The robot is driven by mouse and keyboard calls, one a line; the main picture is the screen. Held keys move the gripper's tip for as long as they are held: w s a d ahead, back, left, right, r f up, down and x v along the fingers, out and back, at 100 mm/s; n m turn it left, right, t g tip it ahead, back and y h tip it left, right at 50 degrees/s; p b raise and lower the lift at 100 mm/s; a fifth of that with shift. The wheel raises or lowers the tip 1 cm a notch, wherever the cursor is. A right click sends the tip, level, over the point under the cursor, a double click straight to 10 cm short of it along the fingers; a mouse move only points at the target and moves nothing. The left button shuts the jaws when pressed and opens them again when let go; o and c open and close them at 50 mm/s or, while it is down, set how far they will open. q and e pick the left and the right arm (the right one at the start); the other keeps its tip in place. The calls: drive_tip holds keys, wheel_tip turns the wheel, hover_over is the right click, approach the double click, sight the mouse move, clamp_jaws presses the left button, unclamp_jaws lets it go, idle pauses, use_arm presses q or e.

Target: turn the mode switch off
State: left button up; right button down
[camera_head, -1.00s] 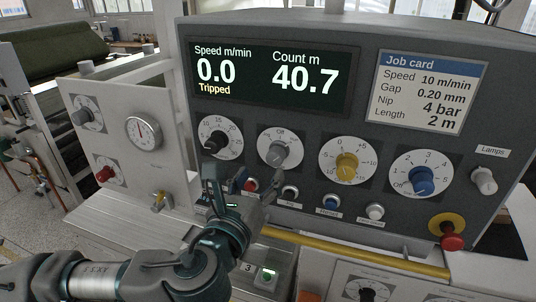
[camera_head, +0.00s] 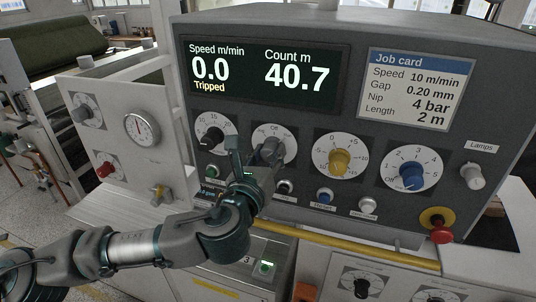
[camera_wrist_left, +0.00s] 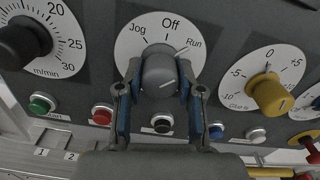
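The mode switch is a grey knob (camera_wrist_left: 160,77) on a round white dial (camera_wrist_left: 127,42) marked Jog, Off and Run. Off is at the top and Run at the upper right. My left gripper (camera_wrist_left: 160,86) has one finger on each side of the knob, with only small gaps visible; contact is unclear. In the head view the left gripper (camera_head: 254,153) is in front of the same dial (camera_head: 286,145) and hides part of the knob. My right gripper is not in view.
A black speed knob (camera_wrist_left: 22,44) is at the left and a yellow knob (camera_wrist_left: 268,94) at the right. Below sit green (camera_wrist_left: 42,103), red (camera_wrist_left: 102,114), black (camera_wrist_left: 162,123) and blue (camera_wrist_left: 215,130) buttons. The display (camera_head: 262,77) reads Tripped. A red emergency button (camera_head: 440,235) is at the lower right.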

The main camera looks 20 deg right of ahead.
use_arm(q)
drive_tip(key=shift+s+d, duration=0.1)
drive_tip(key=shift+w+f, duration=0.15)
drive_tip(key=shift+w, duration=0.05)
drive_tip(key=shift+f+n+b, duration=0.15)
drive_tip(key=shift+n+b, duration=0.15)
drive_tip(key=shift+n, duration=0.6)
drive_tip(key=n+b, duration=0.1)
drive_tip(key=n, duration=0.2)
drive_tip(key=shift+n, duration=1.2)
drive_tip(key=shift+n+b, duration=0.3)
drive_tip(key=shift+n, duration=0.4)
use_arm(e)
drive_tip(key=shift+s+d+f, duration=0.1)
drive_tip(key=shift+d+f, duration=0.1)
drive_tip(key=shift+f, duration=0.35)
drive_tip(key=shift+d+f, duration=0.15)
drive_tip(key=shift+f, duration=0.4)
